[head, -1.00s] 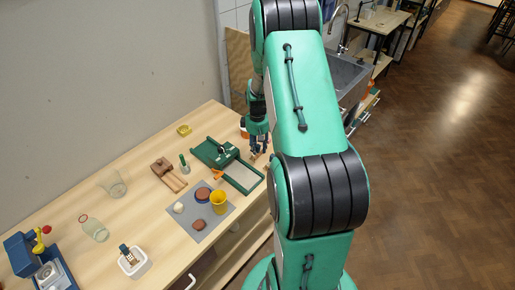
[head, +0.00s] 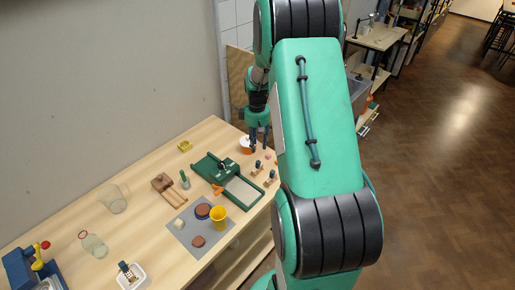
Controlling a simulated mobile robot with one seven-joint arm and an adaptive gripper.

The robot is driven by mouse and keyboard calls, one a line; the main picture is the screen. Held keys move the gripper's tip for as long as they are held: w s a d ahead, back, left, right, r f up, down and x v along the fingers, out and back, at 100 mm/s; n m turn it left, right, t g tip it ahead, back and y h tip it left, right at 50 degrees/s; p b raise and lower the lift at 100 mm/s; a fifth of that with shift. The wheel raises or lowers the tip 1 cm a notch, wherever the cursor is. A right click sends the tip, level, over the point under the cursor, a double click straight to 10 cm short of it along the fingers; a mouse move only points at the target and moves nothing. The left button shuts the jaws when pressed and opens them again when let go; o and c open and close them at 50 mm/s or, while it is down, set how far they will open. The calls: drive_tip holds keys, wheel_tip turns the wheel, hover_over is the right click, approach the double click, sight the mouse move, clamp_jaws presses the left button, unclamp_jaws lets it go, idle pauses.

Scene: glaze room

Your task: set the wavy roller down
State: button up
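My gripper (head: 259,147) points down over the far right part of the wooden table (head: 110,243). Its two fingers look spread, with no object visible between them. Just below it, small pieces with pale wooden parts and dark blue parts stand on the table: one nearer the gripper (head: 257,168) and one closer to the front edge (head: 270,177). One of these may be the wavy roller; they are too small to tell its wavy surface. The gripper appears apart from them.
A green slab roller (head: 211,168) lies in front. A grey mat (head: 183,232) holds a yellow cup (head: 218,216) and clay pieces. The table's right edge is close.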

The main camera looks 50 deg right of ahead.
drive_tip(key=shift+r, duration=0.15)
idle(0.7)
drive_tip(key=s+a+r+t+h, duration=0.1)
drive_tip(key=s+a+r+t, duration=0.1)
drive_tip(key=a+r, duration=2.1)
drive_tip(key=s+a+r+t, duration=0.1)
drive_tip(key=s+a+r, duration=0.2)
drive_tip(key=s+a, duration=0.6)
drive_tip(key=s+a+r+t+y, duration=0.1)
drive_tip(key=s+a+r+t, duration=0.1)
drive_tip(key=s+a, duration=0.6)
drive_tip(key=a+r, duration=0.1)
drive_tip(key=a, duration=0.1)
drive_tip(key=shift+s+a+t, duration=0.3)
drive_tip(key=shift+s, duration=0.1)
drive_tip(key=shift+f, duration=0.1)
